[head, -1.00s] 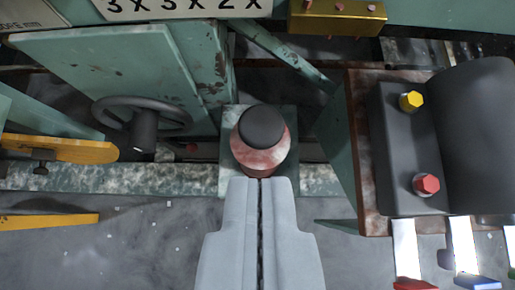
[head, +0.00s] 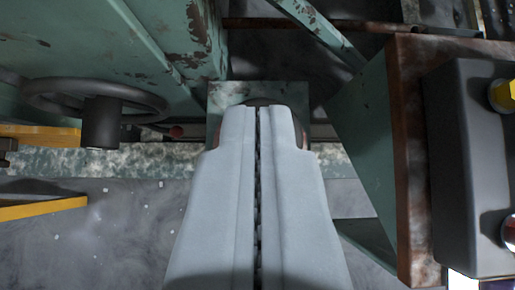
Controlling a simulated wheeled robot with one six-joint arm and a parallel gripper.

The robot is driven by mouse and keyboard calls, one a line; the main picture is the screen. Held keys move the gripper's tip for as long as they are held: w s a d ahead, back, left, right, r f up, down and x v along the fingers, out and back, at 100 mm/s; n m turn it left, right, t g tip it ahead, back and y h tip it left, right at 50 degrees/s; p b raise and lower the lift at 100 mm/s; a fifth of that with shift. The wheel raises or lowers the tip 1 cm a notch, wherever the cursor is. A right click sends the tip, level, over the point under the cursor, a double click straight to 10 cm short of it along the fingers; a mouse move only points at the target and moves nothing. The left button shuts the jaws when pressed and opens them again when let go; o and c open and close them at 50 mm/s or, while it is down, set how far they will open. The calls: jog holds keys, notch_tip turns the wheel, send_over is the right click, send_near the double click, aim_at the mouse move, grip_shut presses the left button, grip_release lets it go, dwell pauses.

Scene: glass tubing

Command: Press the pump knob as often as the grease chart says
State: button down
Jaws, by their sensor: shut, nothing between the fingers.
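My gripper (head: 258,108) is shut and empty, in the middle of the head view. Its fingertips lie over the pump knob (head: 262,102), and only a thin dark edge of the knob shows past them. A sliver of the pump's worn red body shows beside the fingers. The rest of the pump is hidden, so I cannot tell whether the fingertips touch the knob. The pump stands on a green plate (head: 228,95). The grease chart is out of view now.
A dark handwheel (head: 97,92) is at the left, by a green machine frame (head: 160,40). Yellow bars (head: 45,208) are at lower left, over grey floor.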

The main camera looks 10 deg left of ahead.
jog(key=shift+f, duration=1.4)
jog(key=shift+s+f, duration=0.1)
jog(key=shift+f, duration=1.05)
notch_tip(320, 180, up, 5)
jog(key=shift+f, duration=0.2)
jog(key=v, duration=0.9)
jog(key=shift+s+r, duration=0.25)
jog(key=shift+s, duration=0.05)
jog(key=shift+d, duration=0.1)
